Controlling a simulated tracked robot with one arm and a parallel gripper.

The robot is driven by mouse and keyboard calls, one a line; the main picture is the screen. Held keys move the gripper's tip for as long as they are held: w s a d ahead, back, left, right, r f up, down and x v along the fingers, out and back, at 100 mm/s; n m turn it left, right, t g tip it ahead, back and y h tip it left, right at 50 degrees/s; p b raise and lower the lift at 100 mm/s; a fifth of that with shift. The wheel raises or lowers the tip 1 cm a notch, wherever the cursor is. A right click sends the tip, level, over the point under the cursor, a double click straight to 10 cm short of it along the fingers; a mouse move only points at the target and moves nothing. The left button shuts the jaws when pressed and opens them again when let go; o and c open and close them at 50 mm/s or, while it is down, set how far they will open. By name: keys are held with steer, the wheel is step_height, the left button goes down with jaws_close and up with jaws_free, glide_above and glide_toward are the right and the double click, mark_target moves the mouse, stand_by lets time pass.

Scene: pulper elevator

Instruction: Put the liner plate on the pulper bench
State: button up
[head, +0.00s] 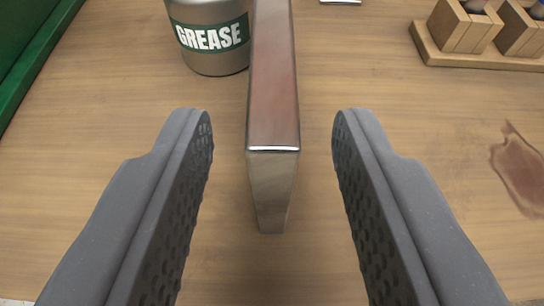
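A long, narrow metal bar, apparently the liner plate (272,90), shows in the middle of the head view. Its upper face is brownish and shiny, and its grey near end (271,185) tapers downward. It runs away from me past the top edge of the picture, so its far end is hidden. My gripper (272,125) is open, with one dark padded finger on each side of the bar. A clear gap shows between the bar and each finger. A wooden surface (310,255) lies below; I cannot tell if it is the pulper bench.
A grey can labelled GREASE (212,40) stands close to the bar's left side. A wooden rack (480,58) with small items is at the upper right. A green edge (30,60) runs along the left. A brown stain (522,170) marks the right side.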

steer(key=p+v, duration=0.1)
steer(key=v, duration=0.7)
steer(key=w+a+r+h, duration=0.1)
steer(key=w+r+h, duration=0.3)
steer(key=r, duration=0.7)
steer(key=w+a+r+h, duration=0.2)
steer(key=w+r, duration=0.4)
steer(key=r, duration=0.5)
steer(key=a+r+m+t+h, duration=0.1)
steer(key=a+r, duration=0.4)
steer(key=r, duration=0.4)
steer(key=s+a+r+y, duration=0.2)
steer(key=s+a+r, duration=0.2)
steer(key=a, duration=0.6)
steer(key=s+a+r+y, duration=0.2)
steer(key=s+a+r, duration=0.2)
steer(key=a+r, duration=0.4)
steer(key=s+a+r+y, duration=0.1)
steer(key=s+a+r, duration=0.3)
steer(key=a, duration=0.8)
step_height(320, 180, up, 2)
steer(key=shift+r+t+y, duration=0.2)
steer(key=shift+t+y, duration=0.2)
steer(key=shift+s+a, duration=0.1)
